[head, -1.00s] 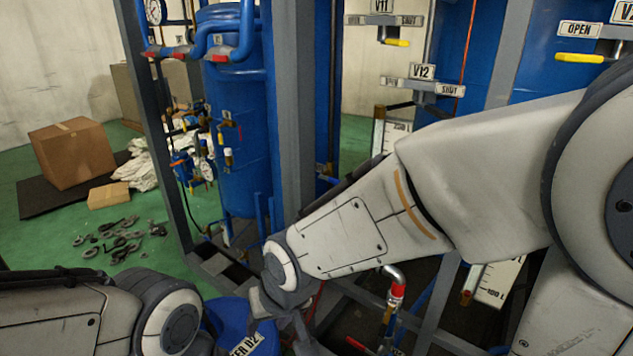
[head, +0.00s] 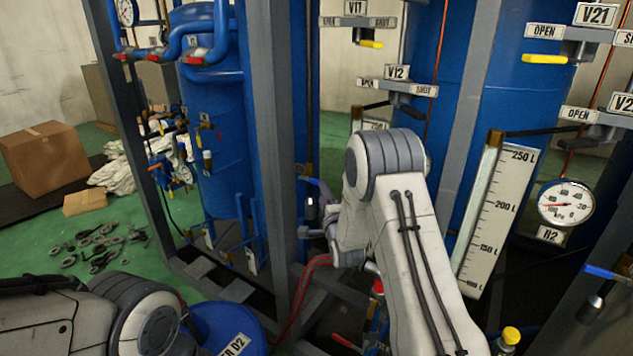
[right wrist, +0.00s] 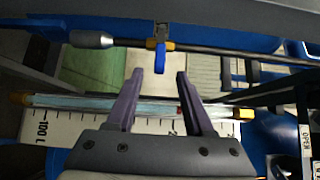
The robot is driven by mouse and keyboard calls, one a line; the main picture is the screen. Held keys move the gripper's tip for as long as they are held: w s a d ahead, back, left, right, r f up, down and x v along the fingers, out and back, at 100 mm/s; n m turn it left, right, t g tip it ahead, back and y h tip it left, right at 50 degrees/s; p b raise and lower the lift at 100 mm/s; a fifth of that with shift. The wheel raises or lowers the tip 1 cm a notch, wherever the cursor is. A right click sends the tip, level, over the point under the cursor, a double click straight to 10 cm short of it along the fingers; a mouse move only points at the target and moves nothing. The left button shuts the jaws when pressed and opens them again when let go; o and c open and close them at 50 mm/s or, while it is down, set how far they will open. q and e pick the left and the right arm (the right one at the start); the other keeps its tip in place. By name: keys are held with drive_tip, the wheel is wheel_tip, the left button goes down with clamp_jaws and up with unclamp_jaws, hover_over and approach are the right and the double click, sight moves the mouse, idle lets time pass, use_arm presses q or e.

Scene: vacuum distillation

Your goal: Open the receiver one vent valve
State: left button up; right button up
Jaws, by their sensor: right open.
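A valve with a blue lever handle (right wrist: 160,58) and a brass body shows in the right wrist view, on a horizontal pipe just ahead of my fingertips. My right gripper (right wrist: 160,76) is open, with one finger on each side of the handle's line and nothing held. In the head view a blue lever (head: 322,188) shows just above my right gripper (head: 312,232), which is partly hidden behind my wrist. I cannot read a name on this valve. My left arm is at the lower left and its gripper is out of view.
Valve plates V11 (head: 356,8) and V12 (head: 397,72) are above; V21 (head: 596,15) is at the upper right. A blue vessel (head: 215,130), grey frame post (head: 278,150), level scale (head: 497,215) and gauge R2 (head: 566,203) crowd the area. A blue drum (head: 228,325) stands below.

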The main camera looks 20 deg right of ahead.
sight(317, 184)
drive_tip(key=w, duration=0.2)
drive_tip(key=w+p, duration=0.1)
drive_tip(key=w, duration=0.2)
drive_tip(key=w+p, duration=0.1)
drive_tip(key=w, duration=0.2)
drive_tip(key=shift+d, duration=0.4)
drive_tip(key=shift+c, duration=0.3)
clamp_jaws()
idle(0.7)
